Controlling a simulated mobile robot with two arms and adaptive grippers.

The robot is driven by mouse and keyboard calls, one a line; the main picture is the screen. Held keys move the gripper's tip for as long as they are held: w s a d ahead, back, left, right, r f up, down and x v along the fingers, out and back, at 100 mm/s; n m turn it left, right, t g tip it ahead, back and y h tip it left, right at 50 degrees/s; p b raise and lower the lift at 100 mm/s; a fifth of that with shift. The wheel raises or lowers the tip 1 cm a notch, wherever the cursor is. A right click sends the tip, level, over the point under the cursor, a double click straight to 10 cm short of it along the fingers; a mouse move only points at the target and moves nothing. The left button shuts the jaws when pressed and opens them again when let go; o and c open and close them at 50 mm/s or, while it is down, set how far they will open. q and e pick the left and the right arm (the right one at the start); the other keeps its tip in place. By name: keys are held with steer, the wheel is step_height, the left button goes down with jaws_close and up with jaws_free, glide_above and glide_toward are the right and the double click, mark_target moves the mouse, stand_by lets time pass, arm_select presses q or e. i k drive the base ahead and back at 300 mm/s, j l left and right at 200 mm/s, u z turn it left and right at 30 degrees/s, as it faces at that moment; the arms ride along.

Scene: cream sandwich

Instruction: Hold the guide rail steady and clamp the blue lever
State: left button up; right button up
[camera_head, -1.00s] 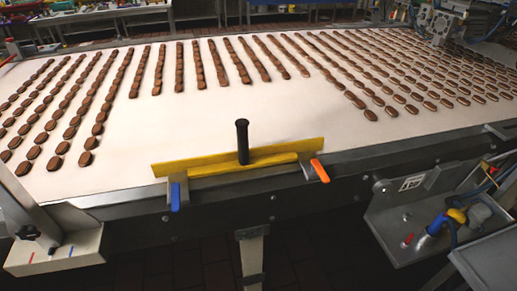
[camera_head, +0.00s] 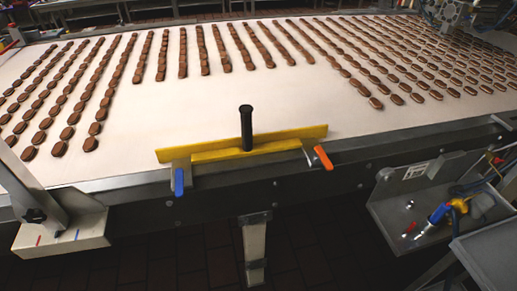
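The yellow guide rail (camera_head: 292,137) lies across the near edge of the white conveyor belt. A black upright handle (camera_head: 246,128) stands at its middle. The blue lever (camera_head: 179,182) hangs down at the rail's left end, on a metal clamp bracket at the conveyor frame. The orange lever (camera_head: 323,157) is at the rail's right end and points down to the right. Neither of my grippers is in the head view.
Rows of brown biscuits (camera_head: 161,55) lie on the belt (camera_head: 140,130) beyond the rail. A bracket (camera_head: 62,232) with coloured marks is at the lower left. A metal tray (camera_head: 405,240) with tools is at the right. The belt around the rail is bare.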

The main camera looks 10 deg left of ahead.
mark_target(179, 189)
steer(key=i+u, duration=0.2)
steer(key=u, duration=0.15)
steer(key=i+u, duration=0.2)
steer(key=u, duration=0.15)
